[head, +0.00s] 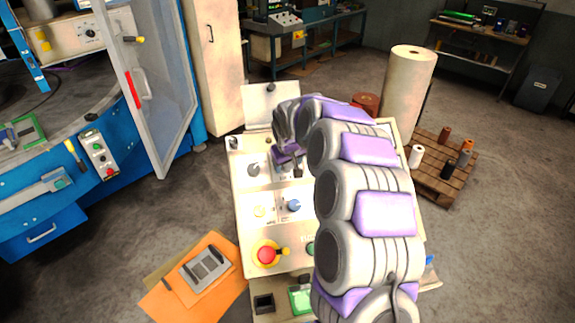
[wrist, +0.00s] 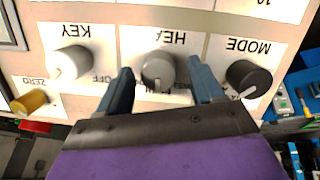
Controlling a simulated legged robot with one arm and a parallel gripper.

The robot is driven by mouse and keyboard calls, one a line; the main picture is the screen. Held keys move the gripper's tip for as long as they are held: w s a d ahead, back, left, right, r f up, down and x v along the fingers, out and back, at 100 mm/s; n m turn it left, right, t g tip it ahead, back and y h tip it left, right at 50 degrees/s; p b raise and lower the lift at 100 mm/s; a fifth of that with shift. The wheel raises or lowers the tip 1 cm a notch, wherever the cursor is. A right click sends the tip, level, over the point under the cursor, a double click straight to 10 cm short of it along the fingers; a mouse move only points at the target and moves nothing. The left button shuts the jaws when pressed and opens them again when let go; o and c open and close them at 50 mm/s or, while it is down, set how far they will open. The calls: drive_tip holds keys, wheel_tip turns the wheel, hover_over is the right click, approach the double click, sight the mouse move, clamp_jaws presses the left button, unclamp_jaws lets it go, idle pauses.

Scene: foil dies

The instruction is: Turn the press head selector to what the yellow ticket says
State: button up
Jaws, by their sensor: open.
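The press head selector is a grey round knob (wrist: 158,72) under an upside-down label of which "HEA" shows in the wrist view. A pale pointer mark shows on its lower side. Its position lettering is mostly hidden by the knob and fingers. My gripper (wrist: 161,66) is open, with one blue-grey finger on each side of this knob; I cannot tell whether they touch it. In the head view my gripper (head: 287,153) is over the upper part of the control panel (head: 240,205) and hides the selector. I cannot make out a yellow ticket in either view.
A yellow-brown ZERO knob (wrist: 30,102) sits beyond. The panel also has a red button (head: 266,254) and a blue knob (head: 294,205). A blue machine's open door (head: 160,85) stands left.

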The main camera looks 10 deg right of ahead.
drive_tip(key=shift+w+d+f, duration=0.1)
drive_tip(key=shift+w+f, duration=0.2)
drive_tip(key=shift+f, duration=0.35)
drive_tip(key=shift+c, duration=0.2)
drive_tip(key=c, duration=1)
drive_tip(key=shift+n, duration=0.3)
drive_tip(key=n+p, duration=0.3)
drive_tip(key=n, duration=0.1)
drive_tip(key=shift+d+r+h, duration=0.1)
drive_tip(key=shift+h, duration=0.3)
drive_tip(key=shift+n+t+h+p, duration=0.35)
drive_tip(key=shift+n+p, duration=0.95)
drive_tip(key=shift+n, duration=0.6)
